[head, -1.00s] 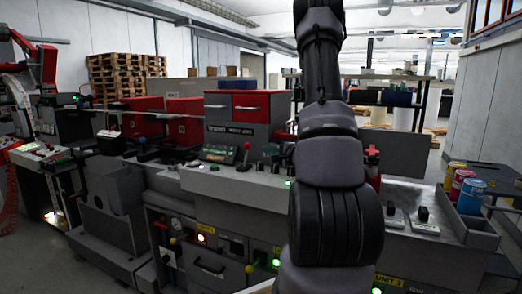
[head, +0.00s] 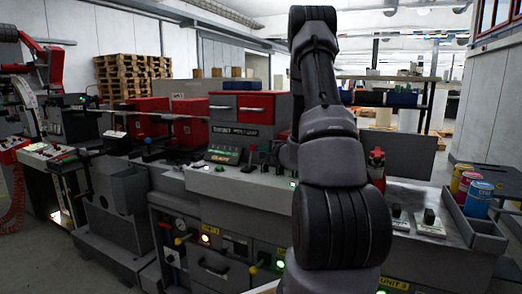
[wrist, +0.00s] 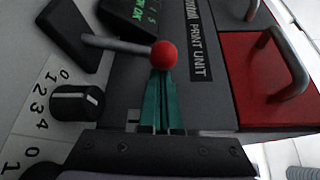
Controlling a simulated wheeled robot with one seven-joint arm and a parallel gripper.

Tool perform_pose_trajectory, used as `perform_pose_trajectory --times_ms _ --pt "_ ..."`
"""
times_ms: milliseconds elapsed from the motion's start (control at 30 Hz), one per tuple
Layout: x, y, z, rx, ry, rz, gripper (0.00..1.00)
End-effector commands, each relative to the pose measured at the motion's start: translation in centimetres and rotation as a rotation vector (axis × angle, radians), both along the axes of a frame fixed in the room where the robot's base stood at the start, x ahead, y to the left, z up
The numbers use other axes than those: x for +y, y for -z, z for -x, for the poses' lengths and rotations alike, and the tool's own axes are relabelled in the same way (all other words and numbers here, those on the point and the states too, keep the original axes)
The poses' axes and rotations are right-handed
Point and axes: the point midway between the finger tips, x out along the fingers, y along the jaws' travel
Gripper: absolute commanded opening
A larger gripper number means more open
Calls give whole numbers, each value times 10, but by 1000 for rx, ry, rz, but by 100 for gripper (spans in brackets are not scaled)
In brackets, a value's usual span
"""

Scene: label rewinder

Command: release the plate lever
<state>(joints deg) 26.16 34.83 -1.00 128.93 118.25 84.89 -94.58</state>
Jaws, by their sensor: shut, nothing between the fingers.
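In the wrist view a lever with a red ball knob (wrist: 165,54) and a pale grey rod (wrist: 112,43) stands out from the machine's panel. The rod runs from the upper left to the knob. My gripper (wrist: 161,74) has its teal fingers together and empty, their tips right at the knob's lower edge. I cannot tell whether they touch it. In the head view a small lever with a red knob (head: 252,148) stands on the console, left of my arm. My gripper does not show there.
Beside the lever are a black dial (wrist: 77,103) with numbers, a green-lit display (wrist: 130,12) and a red drawer (wrist: 270,75) with a grey handle. In the head view, several coloured cans (head: 478,195) stand at the console's right end. My arm hides the console's middle.

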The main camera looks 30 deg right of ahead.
Motion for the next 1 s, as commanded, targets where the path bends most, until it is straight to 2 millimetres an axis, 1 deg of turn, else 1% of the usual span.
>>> perform_pose_trajectory --times_ms 767,1000 --pt "6 -5 5 -77 -1 99 0" --pt "12 -8 9 -149 -2 192 0"
